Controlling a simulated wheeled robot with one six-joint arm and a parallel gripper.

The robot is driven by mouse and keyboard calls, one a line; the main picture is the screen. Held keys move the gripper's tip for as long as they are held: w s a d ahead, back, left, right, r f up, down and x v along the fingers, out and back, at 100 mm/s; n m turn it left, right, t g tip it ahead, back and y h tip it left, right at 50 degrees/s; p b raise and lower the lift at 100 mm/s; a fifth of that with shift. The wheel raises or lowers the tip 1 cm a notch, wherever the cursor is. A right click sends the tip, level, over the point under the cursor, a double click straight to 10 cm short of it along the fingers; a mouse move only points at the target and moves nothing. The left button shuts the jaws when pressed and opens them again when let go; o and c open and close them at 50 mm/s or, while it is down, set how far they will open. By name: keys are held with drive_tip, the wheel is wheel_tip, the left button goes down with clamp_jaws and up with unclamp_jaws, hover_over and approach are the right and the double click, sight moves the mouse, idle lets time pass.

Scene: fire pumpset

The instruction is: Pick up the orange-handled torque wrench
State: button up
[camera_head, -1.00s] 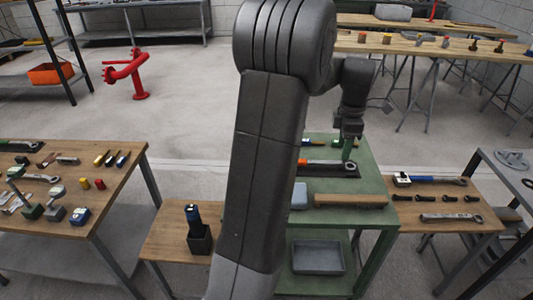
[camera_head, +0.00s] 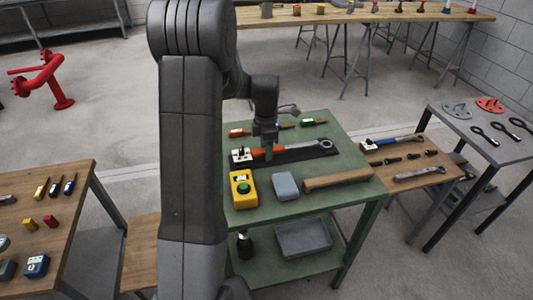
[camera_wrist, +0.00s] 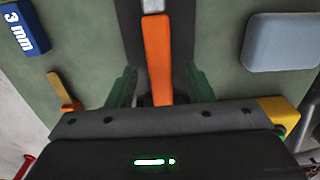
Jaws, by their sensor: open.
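The orange-handled torque wrench (camera_head: 285,152) lies on a long black holder on the green table, its ring end to the right. In the wrist view its orange handle (camera_wrist: 158,55) runs up the middle of the picture, between my fingers. My gripper (camera_wrist: 160,87) is open, with one green finger on each side of the handle and a gap at both sides. In the head view my gripper (camera_head: 268,154) is low over the handle and hides part of it. I cannot tell how far above the holder the fingertips are.
On the green table (camera_head: 238,217) stand a yellow box with a green button (camera_head: 243,188), a grey case (camera_head: 286,186) and a wooden bar (camera_head: 338,179), with several small-handled tools behind. In the wrist view a blue "3 mm" piece (camera_wrist: 25,32) lies left and the grey case (camera_wrist: 283,41) right.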

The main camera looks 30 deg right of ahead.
drive_tip(key=shift+f, duration=0.6)
clamp_jaws()
drive_tip(key=shift+r, duration=0.1)
